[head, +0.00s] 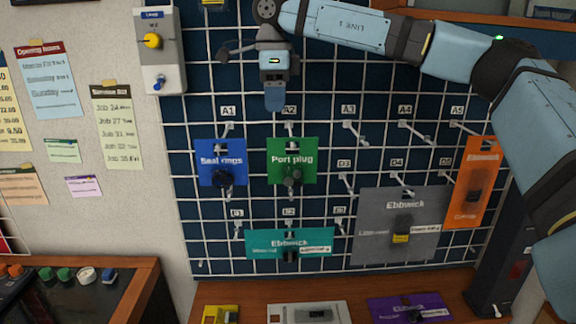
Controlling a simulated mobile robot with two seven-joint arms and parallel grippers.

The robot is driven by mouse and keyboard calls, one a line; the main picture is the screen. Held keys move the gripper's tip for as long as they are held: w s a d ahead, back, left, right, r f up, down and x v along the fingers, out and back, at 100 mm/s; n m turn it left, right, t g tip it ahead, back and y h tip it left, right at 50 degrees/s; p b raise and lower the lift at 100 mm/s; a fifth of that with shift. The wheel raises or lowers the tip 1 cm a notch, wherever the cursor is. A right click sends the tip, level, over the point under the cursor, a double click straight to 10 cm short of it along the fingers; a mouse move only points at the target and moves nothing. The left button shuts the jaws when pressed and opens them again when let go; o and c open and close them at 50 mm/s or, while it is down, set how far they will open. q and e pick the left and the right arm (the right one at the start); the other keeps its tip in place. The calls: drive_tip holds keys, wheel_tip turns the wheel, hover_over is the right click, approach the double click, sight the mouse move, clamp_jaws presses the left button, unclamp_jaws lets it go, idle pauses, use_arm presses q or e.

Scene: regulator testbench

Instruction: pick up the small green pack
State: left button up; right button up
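The small green pack (281,174), labelled Port plug, hangs on the hook under the A2 tag on the wall grid. A dark fitting shows on its lower front. My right gripper (275,104) points down just above the pack and slightly left of the A2 tag. A gap shows between its fingertips and the pack's top edge. The fingers overlap in this view, so their opening is hidden. My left gripper is not in view.
A blue pack (208,176) hangs left of the green one. A teal pack (265,239) hangs below. A grey pack (375,222) and an orange pack (484,155) hang to the right. Hook A3 (354,129) is bare. Several packs lie on the wooden bench (260,289) below.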

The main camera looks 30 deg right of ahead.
sight(275, 141)
wheel_tip(275, 141, down, 12)
drive_tip(key=shift+p, duration=0.65)
clamp_jaws()
